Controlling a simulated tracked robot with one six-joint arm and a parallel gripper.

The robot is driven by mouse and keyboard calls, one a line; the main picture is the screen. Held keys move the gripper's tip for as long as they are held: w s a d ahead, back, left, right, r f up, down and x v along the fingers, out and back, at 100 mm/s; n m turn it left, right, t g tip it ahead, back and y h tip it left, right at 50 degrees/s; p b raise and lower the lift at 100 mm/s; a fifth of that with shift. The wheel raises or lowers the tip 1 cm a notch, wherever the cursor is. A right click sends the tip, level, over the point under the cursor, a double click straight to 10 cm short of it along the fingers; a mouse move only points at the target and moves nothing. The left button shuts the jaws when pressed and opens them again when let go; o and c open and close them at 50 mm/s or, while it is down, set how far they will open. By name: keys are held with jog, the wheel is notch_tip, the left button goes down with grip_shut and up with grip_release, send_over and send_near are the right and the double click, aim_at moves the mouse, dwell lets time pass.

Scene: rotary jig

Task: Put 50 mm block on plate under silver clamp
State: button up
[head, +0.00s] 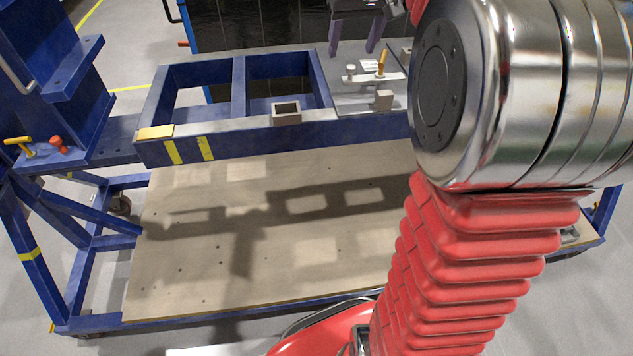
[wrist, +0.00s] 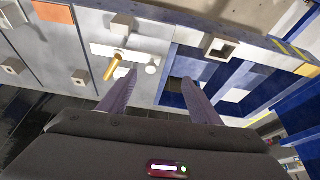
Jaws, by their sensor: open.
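My gripper (head: 352,53) is open and empty above the far side of the jig; its two purple fingers also show apart in the wrist view (wrist: 158,77). The silver clamp (wrist: 132,54) with an orange handle lies on the grey plate (wrist: 76,45), close to the left finger in the wrist view; the head view shows the clamp too (head: 377,77). A grey block (head: 384,100) sits on the plate on the near side of the clamp, also in the wrist view (wrist: 122,24). A hollow square block (head: 286,112) sits on the blue front beam, also in the wrist view (wrist: 222,48). No block's size is readable.
More small grey blocks (wrist: 80,77) stand on the plate left of the clamp in the wrist view. The blue frame (head: 238,85) has open bays beside the plate. A yellow pad (head: 155,132) lies at its left corner. The wooden deck (head: 200,255) below is clear.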

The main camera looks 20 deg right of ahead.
jog(key=s+a+f+n, duration=0.1)
jog(key=s+a+f, duration=0.1)
jog(key=s+a, duration=1.1)
jog(key=s+a+f, duration=0.3)
jog(key=s+f, duration=0.1)
jog(key=s, duration=0.2)
jog(key=s+a+f+n+t+y, duration=0.1)
jog(key=s+a+f, duration=0.3)
jog(key=s, duration=0.3)
jog(key=shift+s, duration=0.25)
jog(key=shift+a+f, duration=0.1)
jog(key=shift+c, duration=0.2)
